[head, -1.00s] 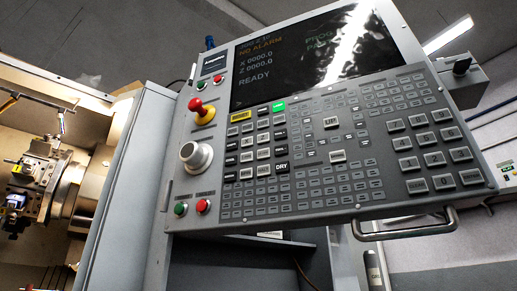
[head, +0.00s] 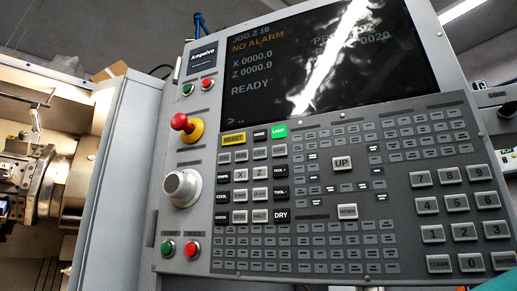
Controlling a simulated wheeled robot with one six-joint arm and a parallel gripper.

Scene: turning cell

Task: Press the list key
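The control panel (head: 300,225) fills most of the head view, tilted, with its dark screen (head: 310,60) above the keys. A black-and-white key block (head: 240,190) at left holds readable keys such as the X key (head: 240,175), Z key (head: 260,173) and DRY key (head: 281,215). The UP key (head: 343,163) and DOWN key (head: 347,211) stand in the middle. I cannot read a list label on any key; many legends are too small. My gripper is not in view.
A red emergency knob (head: 180,121), a grey dial (head: 182,187), a green button (head: 168,248) and a red button (head: 192,249) project at the panel's left. The number keys (head: 457,203) are at right. The lathe chuck (head: 52,188) is far left.

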